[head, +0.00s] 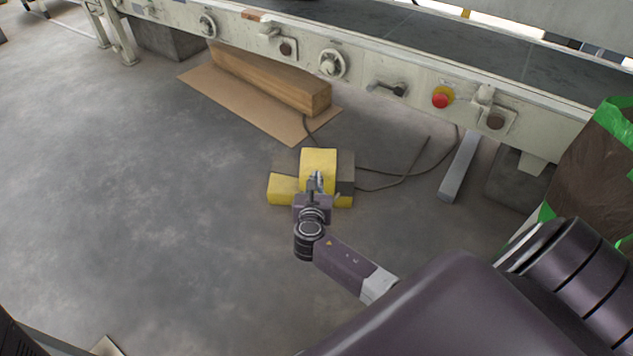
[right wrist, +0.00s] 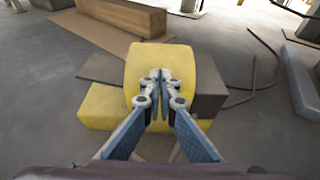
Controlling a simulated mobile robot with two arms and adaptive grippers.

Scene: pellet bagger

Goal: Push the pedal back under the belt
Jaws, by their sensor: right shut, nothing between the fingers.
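The yellow and dark grey pedal (head: 318,160) sits on the floor in front of the conveyor belt (head: 440,40); it also shows in the right wrist view (right wrist: 162,58). A cable runs from it toward the belt frame. My right gripper (head: 317,178) is shut and empty, with its fingertips at the near face of the pedal's yellow cover. In the right wrist view its fingertips (right wrist: 160,76) overlap the yellow cover; whether they touch it I cannot tell. The fingers hide part of the cover. My left gripper is not in view.
A wooden beam (head: 270,78) lies on a cardboard sheet (head: 208,86) behind and left of the pedal. A red button (head: 440,98) is on the belt's side. Floor at left is clear.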

